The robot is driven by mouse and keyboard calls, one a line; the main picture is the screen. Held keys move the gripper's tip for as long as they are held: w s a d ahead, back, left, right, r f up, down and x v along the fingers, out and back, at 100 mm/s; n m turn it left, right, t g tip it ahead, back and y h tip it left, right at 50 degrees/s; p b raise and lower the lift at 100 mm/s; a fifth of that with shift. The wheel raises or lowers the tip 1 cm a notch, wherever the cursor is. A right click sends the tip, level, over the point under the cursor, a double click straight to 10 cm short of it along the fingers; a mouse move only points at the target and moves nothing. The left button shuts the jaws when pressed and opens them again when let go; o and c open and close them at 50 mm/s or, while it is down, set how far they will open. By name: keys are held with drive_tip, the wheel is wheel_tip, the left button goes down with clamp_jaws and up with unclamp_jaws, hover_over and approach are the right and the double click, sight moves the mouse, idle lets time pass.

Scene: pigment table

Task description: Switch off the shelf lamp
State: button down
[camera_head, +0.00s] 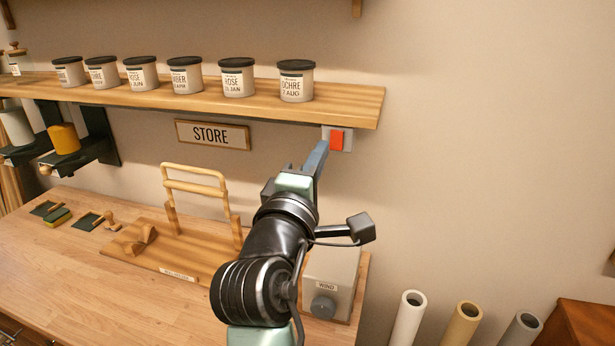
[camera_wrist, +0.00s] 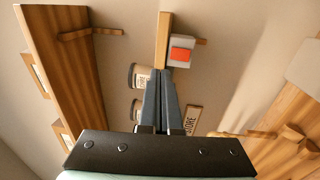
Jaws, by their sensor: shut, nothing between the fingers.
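A red switch (camera_head: 337,140) sits on a pale wall plate (camera_head: 348,142) just under the right end of the shelf. The red switch also shows in the wrist view (camera_wrist: 180,54), just beyond the fingertips and slightly to the right. My gripper (camera_head: 322,146) is shut and empty, and its narrow fingers point at the wall. In the head view its tips overlap the left edge of the plate. In the wrist view the closed fingertips (camera_wrist: 163,72) lie at the plate's near edge. I cannot tell whether they touch it. No separate lamp body is clearly visible.
The wooden shelf (camera_head: 215,101) holds several lidded jars above the switch. A STORE sign (camera_head: 212,134) hangs to the left. Below are a wooden stand (camera_head: 170,251) and a grey WIND box (camera_head: 333,272) on the workbench (camera_head: 60,275). The wall right of the switch is clear.

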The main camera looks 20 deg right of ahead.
drive_tip(key=v, duration=0.2)
drive_tip(key=r+b+v, duration=0.1)
drive_tip(key=v, duration=0.1)
drive_tip(key=shift+s+a, duration=0.25)
drive_tip(key=shift+s, duration=0.05)
drive_tip(key=shift+s, duration=0.1)
drive_tip(key=s+a+r+m+t+y, duration=0.5)
drive_tip(key=s+a+r, duration=0.1)
drive_tip(key=r, duration=0.5)
drive_tip(key=s+a+r+m+t+y, duration=0.5)
drive_tip(key=s+a+r+m+t, duration=0.1)
drive_tip(key=r, duration=0.5)
drive_tip(key=shift+s+a+y, duration=0.4)
drive_tip(key=shift+s+a, duration=0.1)
drive_tip(key=shift+s, duration=0.2)
